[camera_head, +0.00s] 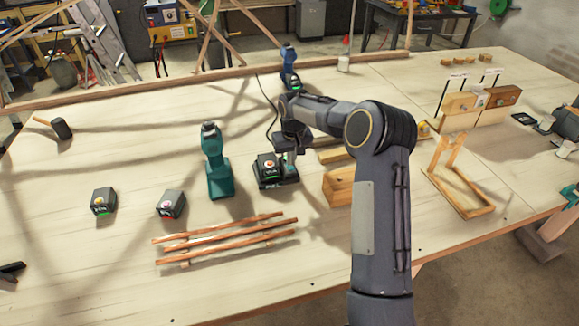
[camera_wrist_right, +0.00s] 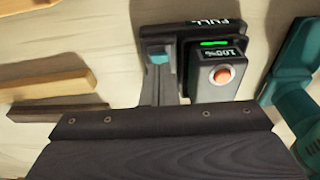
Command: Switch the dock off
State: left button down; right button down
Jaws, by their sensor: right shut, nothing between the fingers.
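The black dock (camera_head: 286,181) stands mid-bench with a battery (camera_head: 267,166) seated in it. In the wrist view the dock (camera_wrist_right: 208,25) reads "FULL", and the battery (camera_wrist_right: 217,92) shows a lit green bar, "100%" and an orange-red round button. My right gripper (camera_head: 289,160) is shut and empty, its fingertips pointing down at the dock beside the battery. In the wrist view the fingertips (camera_wrist_right: 160,62) cover part of the dock; I cannot tell if they touch it, and no switch shows clearly. A dark piece (camera_head: 12,271) at the left edge may be my left gripper.
A teal drill (camera_head: 217,172) stands close left of the dock. Two loose batteries (camera_head: 103,201) (camera_head: 171,204) and several laths (camera_head: 222,240) lie nearer. Wooden blocks (camera_head: 340,188) stand right of the dock, close to my arm. A blue tool (camera_head: 289,68) stands behind.

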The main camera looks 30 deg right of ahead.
aim_at(291, 168)
jog(key=shift+f+b, duration=0.45)
jog(key=shift+f, duration=0.25)
dwell(0.4)
jog(key=shift+r+p, duration=2.5)
jog(key=shift+r, duration=1)
